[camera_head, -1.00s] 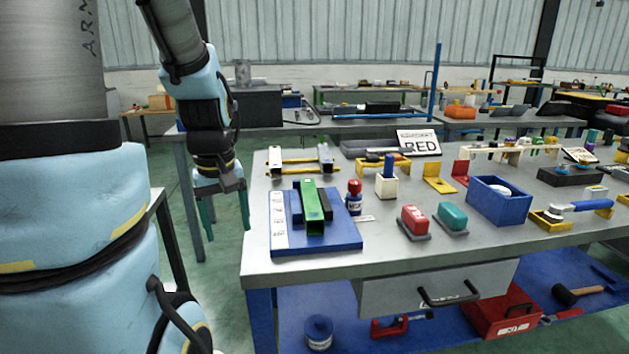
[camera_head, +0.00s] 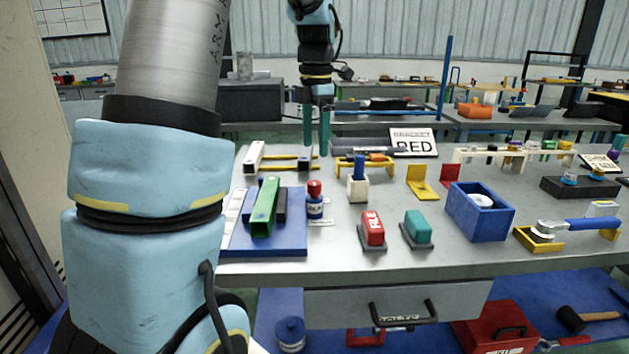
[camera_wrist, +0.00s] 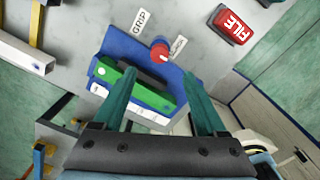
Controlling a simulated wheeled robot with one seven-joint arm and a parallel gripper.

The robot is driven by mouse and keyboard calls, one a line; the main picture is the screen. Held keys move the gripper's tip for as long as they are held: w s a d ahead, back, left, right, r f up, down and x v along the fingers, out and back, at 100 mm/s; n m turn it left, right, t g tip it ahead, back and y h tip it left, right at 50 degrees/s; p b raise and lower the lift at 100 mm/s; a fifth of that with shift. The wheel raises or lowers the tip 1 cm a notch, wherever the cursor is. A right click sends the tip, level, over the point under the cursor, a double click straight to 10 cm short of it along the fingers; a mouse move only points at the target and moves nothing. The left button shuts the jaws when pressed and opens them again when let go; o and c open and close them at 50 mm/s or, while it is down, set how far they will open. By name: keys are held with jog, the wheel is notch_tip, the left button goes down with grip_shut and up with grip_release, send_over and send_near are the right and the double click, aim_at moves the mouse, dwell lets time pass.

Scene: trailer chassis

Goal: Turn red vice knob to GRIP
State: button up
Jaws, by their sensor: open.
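The red vice knob (camera_head: 314,188) tops a short blue post beside the blue vice base (camera_head: 285,243) with its green bar (camera_head: 264,207). In the wrist view the red knob (camera_wrist: 160,52) shows from above with a pale mark. The GRIP label (camera_wrist: 140,22) is at its upper left; a second label (camera_wrist: 178,46), hard to read, is at its right. My gripper (camera_head: 316,153) is open and empty, teal fingers pointing down, raised above the table and apart from the knob. In the wrist view the knob appears just beyond and between the fingertips (camera_wrist: 160,74).
A red block (camera_head: 373,229) and teal block (camera_head: 418,228) stand right of the vice. A white holder (camera_head: 358,190) with a blue peg, a blue bin (camera_head: 480,224) and yellow brackets (camera_head: 421,182) are nearby. Bare tabletop (camera_head: 340,258) lies in front.

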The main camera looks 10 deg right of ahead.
aim_at(314, 183)
notch_tip(314, 183, down, 10)
jog(key=shift+a+f+p, duration=0.1)
jog(key=shift+a+p, duration=0.05)
jog(key=shift+p, duration=0.5)
grip_shut()
dwell(0.3)
